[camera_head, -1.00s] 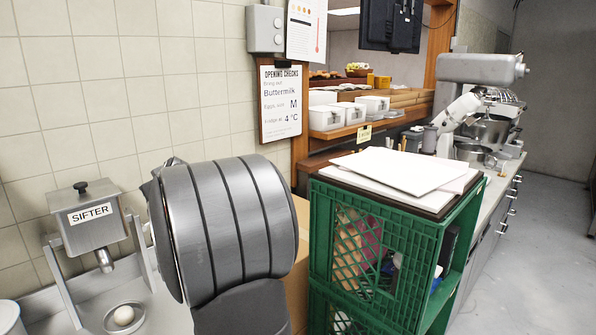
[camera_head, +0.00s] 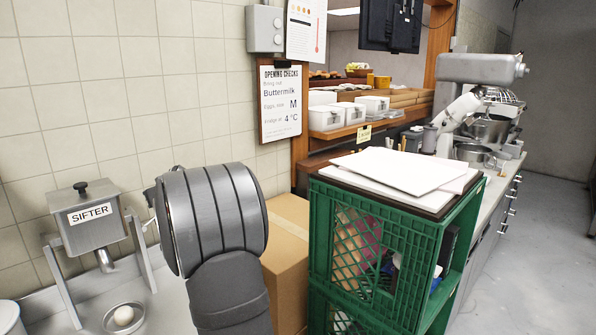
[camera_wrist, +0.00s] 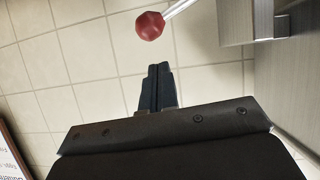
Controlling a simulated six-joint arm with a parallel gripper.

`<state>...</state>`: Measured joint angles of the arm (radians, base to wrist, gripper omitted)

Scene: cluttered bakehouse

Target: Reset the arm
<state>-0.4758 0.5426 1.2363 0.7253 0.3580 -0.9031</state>
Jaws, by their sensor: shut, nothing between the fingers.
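My gripper (camera_wrist: 157,85) shows in the wrist view with its two dark fingers pressed together, shut and empty. It points at the tiled wall. A red knob (camera_wrist: 149,26) on a pale rod is just beyond the fingertips in that picture, apart from them. In the head view my grey ribbed arm stands in front, and the gripper itself is hidden behind it.
A cardboard box (camera_head: 287,252) and a green crate (camera_head: 377,215) topped with white boards (camera_head: 400,168) stand close on the right. A counter with a mixer (camera_head: 480,69) lies beyond.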

